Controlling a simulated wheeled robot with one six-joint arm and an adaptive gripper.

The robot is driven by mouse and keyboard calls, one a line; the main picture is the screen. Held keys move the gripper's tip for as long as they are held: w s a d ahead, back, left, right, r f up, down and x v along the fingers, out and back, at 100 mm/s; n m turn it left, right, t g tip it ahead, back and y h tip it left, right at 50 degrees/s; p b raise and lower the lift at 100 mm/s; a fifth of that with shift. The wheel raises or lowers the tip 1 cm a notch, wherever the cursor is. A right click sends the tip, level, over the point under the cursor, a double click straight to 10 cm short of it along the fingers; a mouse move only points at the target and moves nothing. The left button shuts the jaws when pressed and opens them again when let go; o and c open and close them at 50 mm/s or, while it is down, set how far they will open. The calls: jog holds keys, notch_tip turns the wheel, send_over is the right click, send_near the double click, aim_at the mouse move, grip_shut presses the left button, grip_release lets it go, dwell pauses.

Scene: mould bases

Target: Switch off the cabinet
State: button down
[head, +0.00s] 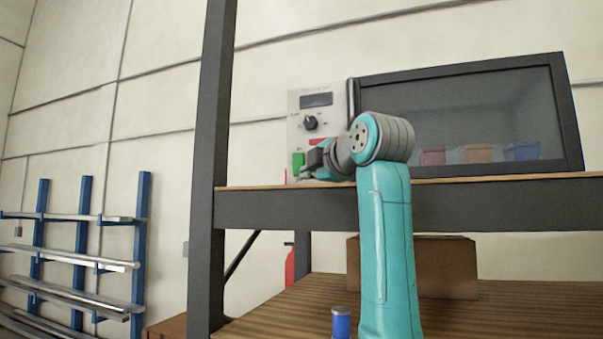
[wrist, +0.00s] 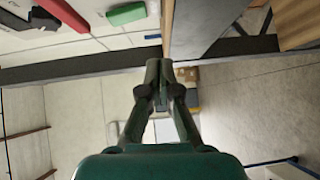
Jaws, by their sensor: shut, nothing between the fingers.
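The cabinet (head: 465,75) stands on the upper shelf, with a dark frame and a tinted glass front. Its pale control panel (head: 296,110) at the left has a dark display (head: 317,99), a black knob (head: 311,123), a green button (head: 298,160) and a red part (head: 316,141). Contact cannot be told.
The shelf edge (head: 480,180) runs just below my gripper, and a dark post (head: 211,150) stands to its left. Several coloured bins sit behind the glass. A brown box (head: 445,267) and a blue cylinder (head: 341,323) are on the lower shelf. A pipe rack (head: 85,240) stands left.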

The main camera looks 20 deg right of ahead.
jog(key=s, duration=0.3)
jog(key=shift+s+d+f, duration=0.2)
dwell(0.3)
